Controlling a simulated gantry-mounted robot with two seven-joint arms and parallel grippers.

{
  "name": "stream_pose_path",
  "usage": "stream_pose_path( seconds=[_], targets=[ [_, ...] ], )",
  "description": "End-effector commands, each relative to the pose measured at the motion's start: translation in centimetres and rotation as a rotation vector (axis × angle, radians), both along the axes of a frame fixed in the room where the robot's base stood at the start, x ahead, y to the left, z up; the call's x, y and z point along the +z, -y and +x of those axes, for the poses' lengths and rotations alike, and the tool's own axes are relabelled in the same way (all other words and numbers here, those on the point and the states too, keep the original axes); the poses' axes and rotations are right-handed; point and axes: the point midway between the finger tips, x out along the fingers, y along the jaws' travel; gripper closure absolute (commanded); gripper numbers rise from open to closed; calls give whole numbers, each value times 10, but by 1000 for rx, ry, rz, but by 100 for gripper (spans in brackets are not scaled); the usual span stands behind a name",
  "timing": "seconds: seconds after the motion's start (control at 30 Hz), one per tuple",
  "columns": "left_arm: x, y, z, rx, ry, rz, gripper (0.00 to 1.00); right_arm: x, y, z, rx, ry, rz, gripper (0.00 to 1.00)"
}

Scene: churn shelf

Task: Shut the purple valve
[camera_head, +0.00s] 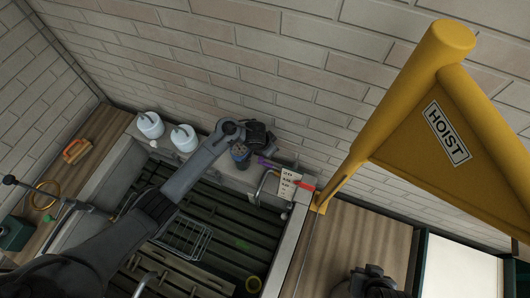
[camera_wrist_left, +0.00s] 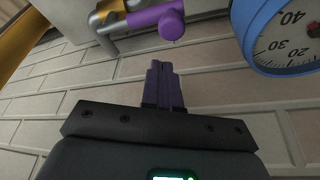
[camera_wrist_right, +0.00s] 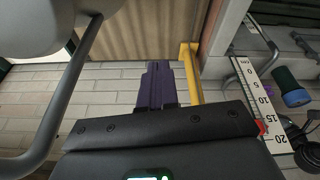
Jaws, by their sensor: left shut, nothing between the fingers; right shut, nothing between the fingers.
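The purple valve handle (camera_head: 268,162) shows in the head view beside the dark end of my left arm, at the back rim of the basin. In the left wrist view the purple handle (camera_wrist_left: 152,18) is a rounded bar on a metal pipe, at the top. My left gripper (camera_wrist_left: 165,66) is shut and empty, its fingertips just below the handle in that picture, with a visible gap. In the head view its fingers are hard to make out. My right gripper (camera_wrist_right: 157,68) is shut and empty. In the right wrist view a small purple part (camera_wrist_right: 284,77) shows at far right.
A blue-rimmed gauge (camera_wrist_left: 285,35) is close right of my left fingers in that wrist view. White jugs (camera_head: 150,125) stand left along the wall. A scale card with a red pointer (camera_head: 303,184) is right of the valve. The yellow hoist (camera_head: 430,110) rises at right.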

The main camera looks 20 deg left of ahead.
Motion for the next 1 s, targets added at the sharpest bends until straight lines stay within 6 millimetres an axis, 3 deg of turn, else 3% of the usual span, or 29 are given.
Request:
stream_pose_path(
  seconds=[0.1, 0.3, 0.77, 1.0],
  targets=[
    [0, -7, -13, 0, -3, 1, 100, 10, -2, -1, 0, 5, 3, 100],
    [-2, -10, -20, 0, -1, 0, 100, 12, -2, 0, -2, 5, 6, 100],
    [-3, -10, -20, 4, 0, 0, 100, 11, -5, 0, -3, 2, 14, 100],
    [-3, -9, -23, 48, 1, -1, 100, 8, -16, 5, 35, -1, 13, 100]
  ],
)
